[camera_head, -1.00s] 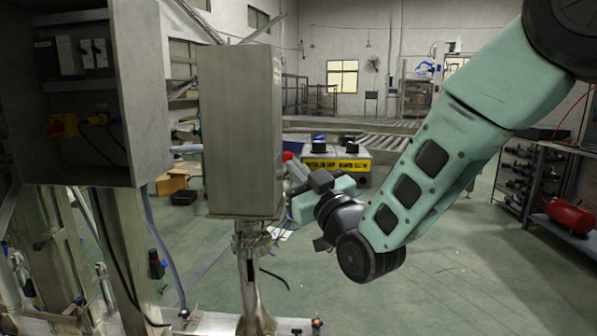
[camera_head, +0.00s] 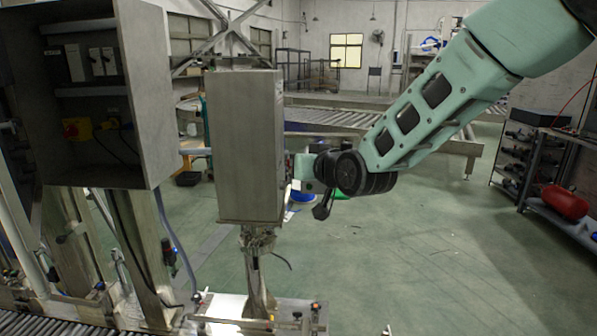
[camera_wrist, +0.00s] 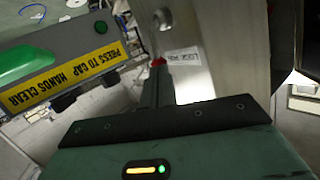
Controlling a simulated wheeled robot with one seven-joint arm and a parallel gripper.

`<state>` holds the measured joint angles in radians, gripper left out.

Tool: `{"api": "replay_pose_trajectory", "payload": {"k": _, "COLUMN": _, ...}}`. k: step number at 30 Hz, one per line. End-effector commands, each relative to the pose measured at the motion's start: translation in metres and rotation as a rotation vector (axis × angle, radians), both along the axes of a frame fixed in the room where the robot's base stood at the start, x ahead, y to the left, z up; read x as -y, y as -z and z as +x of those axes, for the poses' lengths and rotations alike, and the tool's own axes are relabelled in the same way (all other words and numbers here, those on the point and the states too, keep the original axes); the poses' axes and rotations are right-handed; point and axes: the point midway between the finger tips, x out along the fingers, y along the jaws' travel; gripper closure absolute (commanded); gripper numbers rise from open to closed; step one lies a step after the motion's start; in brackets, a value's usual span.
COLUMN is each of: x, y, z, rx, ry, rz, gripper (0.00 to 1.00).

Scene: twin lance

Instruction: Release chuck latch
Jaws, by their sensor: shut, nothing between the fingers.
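In the wrist view my gripper (camera_wrist: 157,82) is shut and points up the picture at a metal housing (camera_wrist: 205,80). A small red part (camera_wrist: 158,62) shows right at the fingertips. I cannot tell whether it is the chuck latch or whether the fingers touch it. In the head view my fingers are hidden behind the grey upright box (camera_head: 246,145).
A grey panel (camera_wrist: 110,40) with a green button (camera_wrist: 28,64) and a yellow "PRESS TO CAP HANDS CLEAR" strip (camera_wrist: 68,80) lies left of my fingers. An open electrical cabinet (camera_head: 150,120) stands left. A rack (camera_head: 535,165) stands right.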

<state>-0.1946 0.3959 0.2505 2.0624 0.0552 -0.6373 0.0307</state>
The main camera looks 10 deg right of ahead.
Motion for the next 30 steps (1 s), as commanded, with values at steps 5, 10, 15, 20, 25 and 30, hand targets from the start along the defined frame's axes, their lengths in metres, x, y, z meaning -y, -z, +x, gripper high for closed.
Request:
{"api": "replay_pose_trajectory", "payload": {"k": 5, "x": 0.003, "y": -0.006, "z": 0.010, "rx": -0.140, "ry": 0.002, "rz": 0.028, "gripper": 1.00}}
{"api": "replay_pose_trajectory", "payload": {"k": 10, "x": 0.002, "y": -0.001, "z": 0.009, "rx": -0.145, "ry": 0.000, "rz": 0.028, "gripper": 1.00}}
{"api": "replay_pose_trajectory", "payload": {"k": 15, "x": 0.002, "y": -0.003, "z": 0.009, "rx": -0.143, "ry": 0.000, "rz": 0.028, "gripper": 1.00}}
{"api": "replay_pose_trajectory", "payload": {"k": 20, "x": 0.002, "y": -0.010, "z": 0.009, "rx": -0.142, "ry": 0.000, "rz": 0.027, "gripper": 1.00}}
{"api": "replay_pose_trajectory", "payload": {"k": 25, "x": 0.002, "y": -0.017, "z": 0.009, "rx": -0.142, "ry": 0.000, "rz": 0.028, "gripper": 1.00}}
{"api": "replay_pose_trajectory", "payload": {"k": 30, "x": 0.002, "y": -0.018, "z": 0.009, "rx": -0.142, "ry": 0.000, "rz": 0.028, "gripper": 1.00}}
